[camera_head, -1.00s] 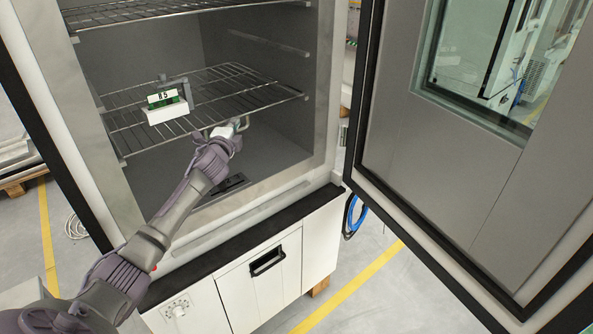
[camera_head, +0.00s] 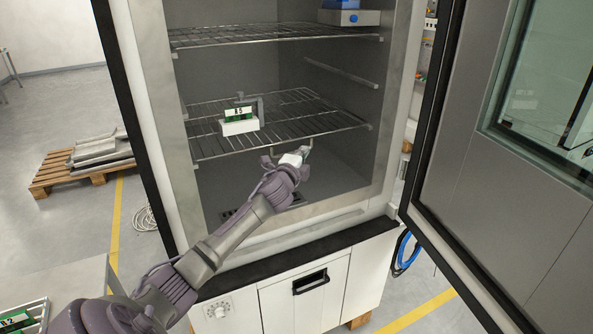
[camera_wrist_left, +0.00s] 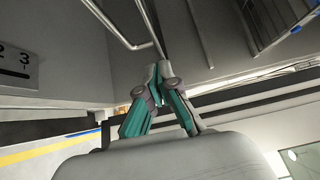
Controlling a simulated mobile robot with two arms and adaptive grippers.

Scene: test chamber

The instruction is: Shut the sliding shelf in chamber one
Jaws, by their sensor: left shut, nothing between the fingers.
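The wire sliding shelf (camera_head: 305,122) is at middle height inside the open chamber. It carries a small white and green block marked "A5" (camera_head: 240,122). A thin metal handle (camera_head: 277,150) hangs at the shelf's front edge; a bent metal bar, likely this handle, also shows in the left wrist view (camera_wrist_left: 122,32). My left gripper (camera_head: 302,154) is shut and empty, just below the shelf front beside the handle. In the left wrist view its teal fingers (camera_wrist_left: 158,68) meet at the tips near the bar; I cannot tell if they touch it. My right gripper is out of view.
The chamber door (camera_head: 450,170) stands wide open to the right. An upper wire shelf (camera_head: 270,35) holds a blue and white item (camera_head: 347,17). A white cabinet (camera_head: 310,295) stands under the chamber. A pallet (camera_head: 75,170) lies on the floor at left.

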